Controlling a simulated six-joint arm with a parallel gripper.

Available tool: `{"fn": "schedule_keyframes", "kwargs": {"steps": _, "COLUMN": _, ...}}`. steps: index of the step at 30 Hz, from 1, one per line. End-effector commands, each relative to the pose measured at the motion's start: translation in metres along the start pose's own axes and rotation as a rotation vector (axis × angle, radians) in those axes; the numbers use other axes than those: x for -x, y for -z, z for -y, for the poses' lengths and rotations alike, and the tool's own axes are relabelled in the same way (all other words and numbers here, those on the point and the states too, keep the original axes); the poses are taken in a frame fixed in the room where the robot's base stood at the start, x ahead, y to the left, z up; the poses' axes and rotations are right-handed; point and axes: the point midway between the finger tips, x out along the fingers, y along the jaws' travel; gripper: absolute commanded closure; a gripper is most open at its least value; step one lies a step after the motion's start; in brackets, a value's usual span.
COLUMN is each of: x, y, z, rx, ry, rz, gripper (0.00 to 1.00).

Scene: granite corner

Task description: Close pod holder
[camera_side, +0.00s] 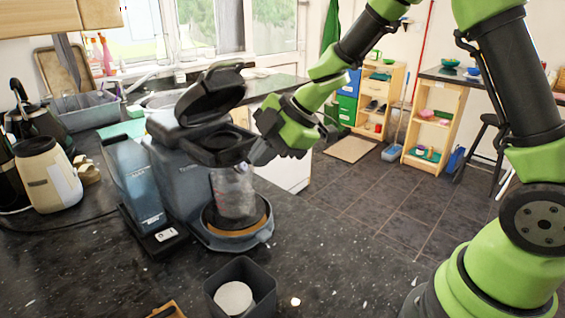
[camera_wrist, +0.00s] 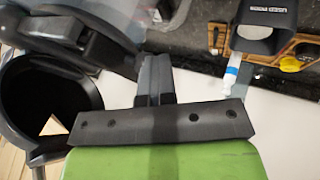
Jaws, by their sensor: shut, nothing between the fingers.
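The coffee machine (camera_side: 180,170) stands on the dark counter, a clear jug (camera_side: 234,190) under its head. Its hinged lid (camera_side: 212,92) is raised and tilted back. The pod holder (camera_side: 222,146) lies below the lid, its top uncovered. In the wrist view a round dark opening of the machine (camera_wrist: 48,100) is at the left, with dark hinged parts above it. My gripper (camera_side: 262,152) is just right of the pod holder; whether it touches is unclear. In the wrist view the fingers (camera_wrist: 154,76) are together and empty, right of the opening.
A dark square bin (camera_side: 240,283) with a white round item stands at the counter's front, beside a wooden piece (camera_side: 168,310). A beige appliance (camera_side: 47,175) is at the left. A basin (camera_side: 85,110) and sink lie behind. The floor right of the counter is open.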

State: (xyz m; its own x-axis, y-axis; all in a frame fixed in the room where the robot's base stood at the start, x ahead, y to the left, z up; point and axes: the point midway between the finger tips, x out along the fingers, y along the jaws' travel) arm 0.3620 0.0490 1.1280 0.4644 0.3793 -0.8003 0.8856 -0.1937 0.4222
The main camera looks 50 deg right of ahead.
Motion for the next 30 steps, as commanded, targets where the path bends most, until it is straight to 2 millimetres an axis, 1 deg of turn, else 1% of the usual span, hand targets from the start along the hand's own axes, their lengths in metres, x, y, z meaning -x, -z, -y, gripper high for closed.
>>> {"fn": "schedule_keyframes", "kwargs": {"steps": 1, "x": -0.002, "y": 0.000, "z": -0.003, "rx": -0.006, "ry": -0.008, "rz": 0.003, "gripper": 1.00}}
{"fn": "schedule_keyframes", "kwargs": {"steps": 5, "x": -0.002, "y": 0.000, "z": -0.003, "rx": -0.008, "ry": -0.010, "rz": 0.004, "gripper": 1.00}}
{"fn": "schedule_keyframes", "kwargs": {"steps": 11, "x": -0.001, "y": -0.001, "z": -0.001, "rx": -0.008, "ry": -0.010, "rz": 0.005, "gripper": 1.00}}
{"fn": "schedule_keyframes", "kwargs": {"steps": 14, "x": 0.004, "y": 0.000, "z": 0.006, "rx": -0.009, "ry": -0.009, "rz": 0.004, "gripper": 1.00}}
{"fn": "schedule_keyframes", "kwargs": {"steps": 20, "x": 0.018, "y": 0.000, "z": 0.034, "rx": -0.007, "ry": -0.003, "rz": 0.002, "gripper": 1.00}}
{"fn": "schedule_keyframes", "kwargs": {"steps": 25, "x": 0.047, "y": 0.000, "z": 0.035, "rx": 0.000, "ry": -0.009, "rz": 0.003, "gripper": 1.00}}
{"fn": "schedule_keyframes", "kwargs": {"steps": 30, "x": 0.082, "y": 0.000, "z": 0.034, "rx": 0.000, "ry": -0.011, "rz": 0.000, "gripper": 1.00}}
